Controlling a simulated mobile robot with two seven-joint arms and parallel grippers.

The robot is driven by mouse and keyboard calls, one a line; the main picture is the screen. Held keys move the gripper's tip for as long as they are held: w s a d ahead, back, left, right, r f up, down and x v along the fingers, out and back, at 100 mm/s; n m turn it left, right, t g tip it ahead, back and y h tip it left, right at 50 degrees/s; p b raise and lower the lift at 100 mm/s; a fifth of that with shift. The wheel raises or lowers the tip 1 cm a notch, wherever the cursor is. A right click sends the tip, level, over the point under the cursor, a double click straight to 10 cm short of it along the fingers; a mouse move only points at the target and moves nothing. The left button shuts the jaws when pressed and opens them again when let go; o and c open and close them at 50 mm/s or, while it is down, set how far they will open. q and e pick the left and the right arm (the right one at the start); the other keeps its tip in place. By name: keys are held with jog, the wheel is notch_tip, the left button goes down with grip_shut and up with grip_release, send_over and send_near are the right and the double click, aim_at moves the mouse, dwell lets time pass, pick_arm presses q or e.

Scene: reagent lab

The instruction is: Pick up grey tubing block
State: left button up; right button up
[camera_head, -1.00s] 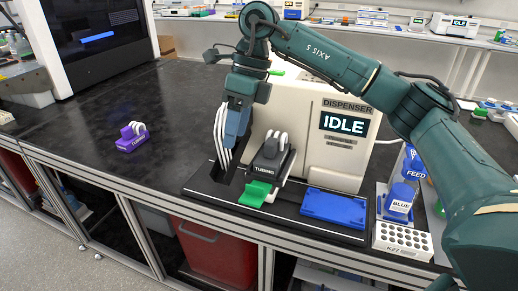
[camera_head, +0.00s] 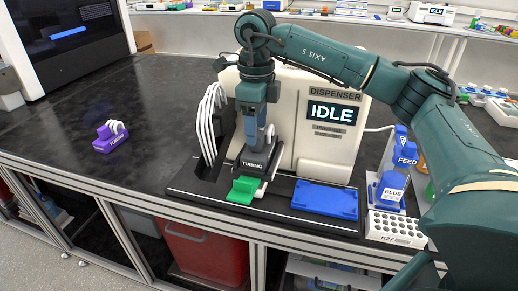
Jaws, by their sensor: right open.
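The grey tubing block (camera_head: 254,165) is dark and labelled TUBING. It sits at the front of the dispenser (camera_head: 335,112), just behind a green piece (camera_head: 244,190). My right gripper (camera_head: 256,148) points down directly over the block, with its open fingers at the block's top. The gripper hides the block's upper back part, and I cannot tell whether the fingers touch it. My left gripper is not in view.
A purple tubing block (camera_head: 110,137) lies on the dark bench at the left. A blue plate (camera_head: 325,198) lies right of the grey block. Blue-labelled bottles (camera_head: 390,190) and a white rack (camera_head: 396,228) stand further right. White tubes (camera_head: 208,125) hang left of the gripper.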

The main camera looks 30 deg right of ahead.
aim_at(258, 134)
notch_tip(258, 134, down, 4)
jog(key=shift+d+r, duration=0.15)
jog(key=shift+r, duration=0.05)
jog(key=c, duration=1)
jog(key=shift+c, duration=0.5)
jog(key=shift+r, duration=0.15)
